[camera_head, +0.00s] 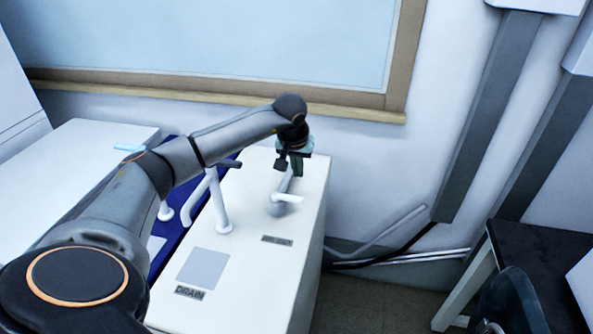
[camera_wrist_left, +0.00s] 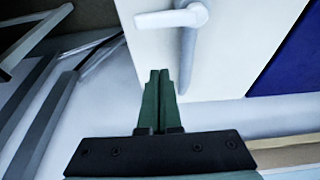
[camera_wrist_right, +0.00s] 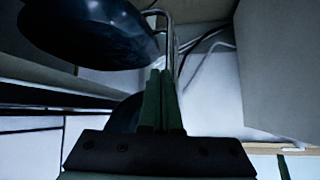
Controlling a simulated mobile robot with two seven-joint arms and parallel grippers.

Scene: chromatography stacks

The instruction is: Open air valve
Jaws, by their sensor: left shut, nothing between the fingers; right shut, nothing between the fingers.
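The valve fitting in the head view has a grey pipe (camera_head: 278,208) and a white lever handle (camera_head: 289,198). It stands on the white cabinet top, behind a small label (camera_head: 277,239) too blurred to read surely. My left gripper (camera_head: 298,172) is shut and empty, just above and behind the handle. In the left wrist view the handle (camera_wrist_left: 172,18) and grey pipe (camera_wrist_left: 187,60) lie just beyond the shut fingertips (camera_wrist_left: 160,72); I cannot tell whether they touch. My right gripper (camera_wrist_right: 161,72) is shut and empty, out of the head view.
A white tap (camera_head: 221,205) stands left of the valve, behind a sink plate (camera_head: 203,268) and a DRAIN label (camera_head: 189,293). A window (camera_head: 230,40) is behind. A dark stool (camera_head: 515,305) is at the right; its round seat (camera_wrist_right: 95,35) appears near my right gripper.

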